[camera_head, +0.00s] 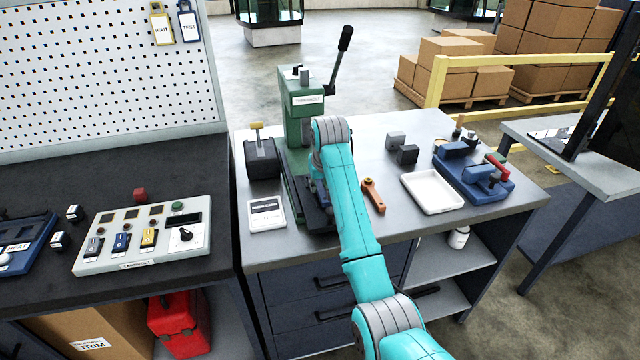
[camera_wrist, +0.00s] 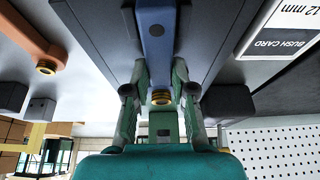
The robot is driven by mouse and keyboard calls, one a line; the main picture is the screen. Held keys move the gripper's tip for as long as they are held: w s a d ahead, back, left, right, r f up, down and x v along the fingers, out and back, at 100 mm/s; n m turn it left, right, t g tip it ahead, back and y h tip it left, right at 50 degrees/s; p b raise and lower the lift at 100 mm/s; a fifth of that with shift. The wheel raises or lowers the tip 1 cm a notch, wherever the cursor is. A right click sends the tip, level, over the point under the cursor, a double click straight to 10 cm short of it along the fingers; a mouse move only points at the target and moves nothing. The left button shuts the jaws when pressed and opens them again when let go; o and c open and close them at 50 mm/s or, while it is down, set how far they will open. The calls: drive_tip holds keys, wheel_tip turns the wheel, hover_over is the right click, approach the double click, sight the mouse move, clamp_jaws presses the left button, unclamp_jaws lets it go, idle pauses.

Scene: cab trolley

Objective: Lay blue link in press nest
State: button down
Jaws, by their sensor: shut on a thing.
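In the wrist view my gripper (camera_wrist: 160,98) is shut on the blue link (camera_wrist: 156,38), with a finger on each side of it. A brass bush shows at the link's near end, between the fingertips. The link is over or on a dark plate (camera_wrist: 207,35) at the press; I cannot tell whether it touches. In the head view the green press (camera_head: 298,115) stands upright with its black lever raised. My arm covers most of the gripper, the link and the nest there, so the nest's seat is hidden.
An orange link (camera_head: 373,195) lies right of my arm. Beyond it are a white tray (camera_head: 432,192), a blue fixture (camera_head: 478,172) and two grey blocks (camera_head: 407,154). A bush card (camera_head: 266,213) and a dark box (camera_head: 262,158) are left of the press.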

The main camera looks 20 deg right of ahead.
idle(0.4)
drive_tip(key=c, duration=0.9)
unclamp_jaws()
